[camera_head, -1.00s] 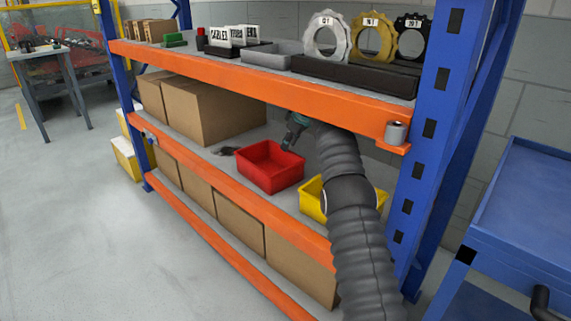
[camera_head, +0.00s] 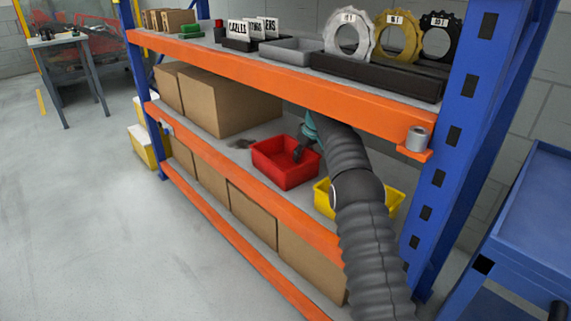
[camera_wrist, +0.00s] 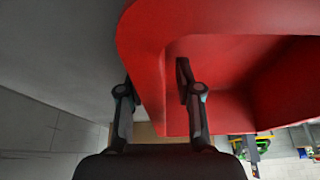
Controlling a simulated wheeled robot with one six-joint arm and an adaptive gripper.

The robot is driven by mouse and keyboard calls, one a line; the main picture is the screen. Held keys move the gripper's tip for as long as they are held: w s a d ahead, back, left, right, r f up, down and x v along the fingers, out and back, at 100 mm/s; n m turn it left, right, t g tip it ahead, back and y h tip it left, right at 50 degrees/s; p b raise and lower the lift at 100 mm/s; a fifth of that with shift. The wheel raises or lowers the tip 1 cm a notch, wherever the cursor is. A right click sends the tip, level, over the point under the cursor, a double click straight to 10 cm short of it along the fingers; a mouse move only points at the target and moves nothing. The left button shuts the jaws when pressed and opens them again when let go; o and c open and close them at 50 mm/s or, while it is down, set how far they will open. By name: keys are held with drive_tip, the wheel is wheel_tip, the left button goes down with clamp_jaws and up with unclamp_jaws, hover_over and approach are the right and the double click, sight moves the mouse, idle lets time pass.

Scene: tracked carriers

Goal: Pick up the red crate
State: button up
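The red crate (camera_head: 285,177) is an open-topped bin on the middle shelf. My gripper (camera_head: 298,154) comes down at its right rear side, with a finger over the crate's inside. In the wrist view the red crate (camera_wrist: 215,18) fills the upper right. My gripper (camera_wrist: 155,75) has its fingers apart there, straddling a wall of the crate. One finger is inside the crate, the other is outside with its tip partly hidden by the wall. I see a gap between the fingers and no clear clamping.
A yellow bin (camera_head: 323,200) stands right of the red crate, partly behind my arm. Cardboard boxes (camera_head: 235,103) stand to the left. The orange upper shelf beam (camera_head: 280,75) runs close above my gripper. A blue upright (camera_head: 462,130) and blue cart (camera_head: 520,225) are at right.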

drive_tip(key=shift+w+f, duration=0.1)
drive_tip(key=shift+f, duration=0.25)
drive_tip(key=shift+a, duration=0.1)
drive_tip(key=shift+c, duration=0.2)
drive_tip(key=shift+a, duration=0.1)
clamp_jaws()
drive_tip(key=shift+r, duration=0.1)
